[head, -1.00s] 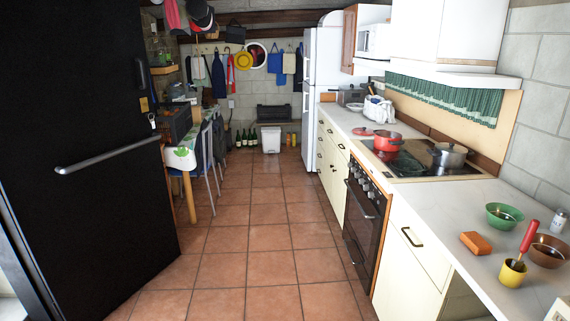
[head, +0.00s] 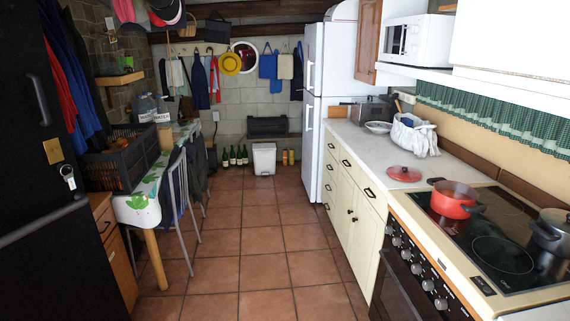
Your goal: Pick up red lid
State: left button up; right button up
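The red lid (head: 404,173) lies flat on the white counter, just left of the stove. It is round with a small knob on top. A red pot (head: 454,199) with dark handles stands uncovered on the black cooktop, to the right of the lid and apart from it. Neither of my grippers shows in the head view.
The white counter (head: 352,142) also holds a white bag (head: 414,136), a toaster (head: 372,110) and a pale dish (head: 379,127). A grey pot (head: 550,232) stands at the right of the cooktop (head: 490,236). A table (head: 142,206) and chair line the left. The tiled floor (head: 240,240) between is clear.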

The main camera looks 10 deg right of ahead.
aim_at(405, 173)
jog(key=i, duration=1.35)
